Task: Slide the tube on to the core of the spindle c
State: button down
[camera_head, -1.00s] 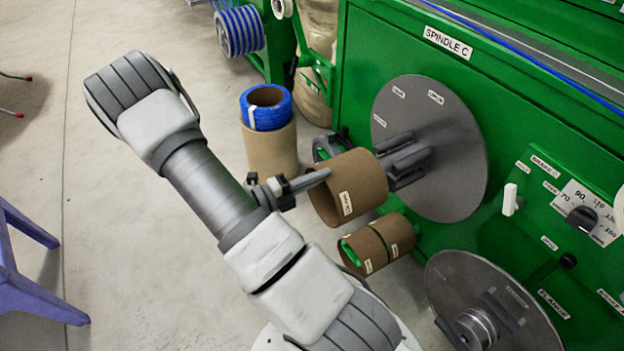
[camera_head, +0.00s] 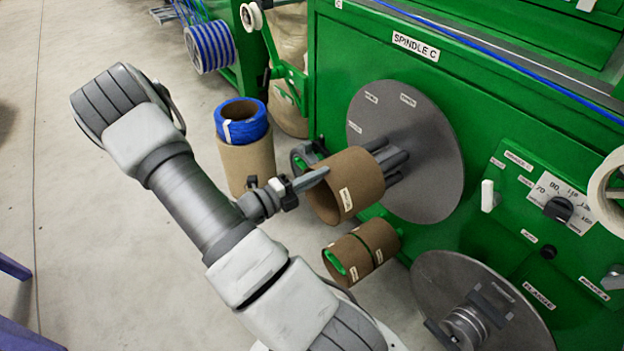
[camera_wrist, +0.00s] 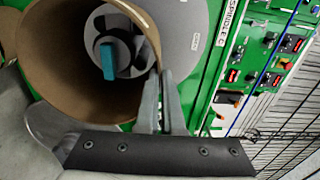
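The brown cardboard tube (camera_head: 345,187) is at spindle C in the head view, its far end around the tips of the grey core (camera_head: 393,160). The core stands out from a round grey disc (camera_head: 425,150) on the green machine. My gripper (camera_head: 318,176) is at the tube's near rim, shut on its wall. The wrist view shows the tube's open mouth (camera_wrist: 45,50), with its wall at the gripper fingers (camera_wrist: 160,100). Through the tube I see the grey disc and a teal block (camera_wrist: 108,62). How deep the core sits inside is hidden.
A second brown tube (camera_head: 362,250) with a green strip hangs below. A flange disc (camera_head: 440,285) is at lower right. A blue roll (camera_head: 241,122) stands on a cardboard tube (camera_head: 246,165) behind my arm. Open floor (camera_head: 100,260) lies to the left.

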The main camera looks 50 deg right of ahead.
aim_at(358, 156)
jog(key=shift+b+x, duration=1.05)
jog(key=shift+x, duration=5.45)
jog(key=shift+s+f, duration=0.15)
jog(key=shift+f, duration=0.35)
jog(key=shift+c, duration=2.4)
grip_release()
jog(key=shift+a, duration=0.15)
jog(key=shift+f, duration=0.1)
jog(key=shift+f, duration=0.35)
jog(key=shift+c, duration=1.2)
